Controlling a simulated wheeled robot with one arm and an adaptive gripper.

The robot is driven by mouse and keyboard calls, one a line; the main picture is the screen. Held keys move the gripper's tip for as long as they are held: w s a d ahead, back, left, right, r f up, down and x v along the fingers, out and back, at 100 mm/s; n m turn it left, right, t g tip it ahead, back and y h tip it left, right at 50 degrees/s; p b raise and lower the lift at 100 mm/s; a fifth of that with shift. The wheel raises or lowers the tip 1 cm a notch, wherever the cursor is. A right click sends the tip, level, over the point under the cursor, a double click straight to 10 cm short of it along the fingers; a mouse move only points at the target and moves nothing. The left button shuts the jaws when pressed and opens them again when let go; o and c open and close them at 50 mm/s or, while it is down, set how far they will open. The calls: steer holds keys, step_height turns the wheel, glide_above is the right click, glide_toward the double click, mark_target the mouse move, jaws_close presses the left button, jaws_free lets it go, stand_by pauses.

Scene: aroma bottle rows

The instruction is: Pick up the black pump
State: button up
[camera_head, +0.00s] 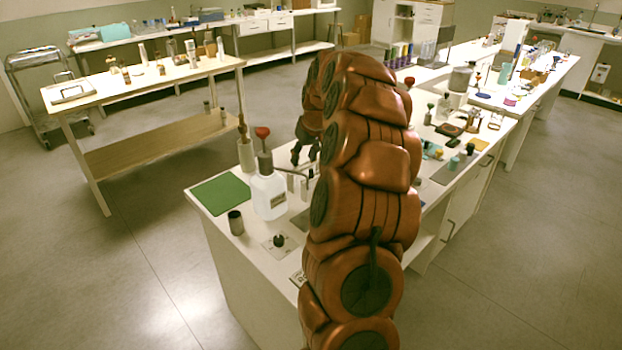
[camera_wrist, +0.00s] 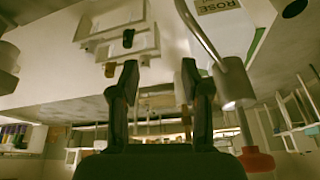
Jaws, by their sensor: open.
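My gripper (camera_head: 303,154) is above the bench beside the white bottle, partly hidden by my arm. In the wrist view its two dark fingers (camera_wrist: 158,85) are apart with nothing held between them. A small black rounded piece (camera_head: 279,240) sits on a pale square plate near the bench's front edge. Another small black piece (camera_wrist: 128,38) sits on a white holder ahead of my fingers in the wrist view. I cannot tell which black piece is the pump.
The white bottle (camera_head: 268,197) stands close to my gripper; a label reading ROSE (camera_wrist: 217,5) shows in the wrist view beside a bent metal tube (camera_wrist: 207,42). A red-topped piece (camera_head: 262,132), dark cup (camera_head: 236,222) and green mat (camera_head: 219,193) are nearby.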

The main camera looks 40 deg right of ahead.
glide_toward(312, 170)
steer(key=f, duration=0.2)
steer(key=shift+w+p+x, duration=0.15)
steer(key=shift+p+x, duration=0.3)
steer(key=shift+x, duration=1.45)
steer(key=shift+w+p+x, duration=0.2)
steer(key=shift+p+x, duration=0.25)
steer(key=shift+x, duration=1.45)
steer(key=shift+r, duration=0.15)
steer(key=shift+c, duration=0.3)
steer(key=c, duration=0.8)
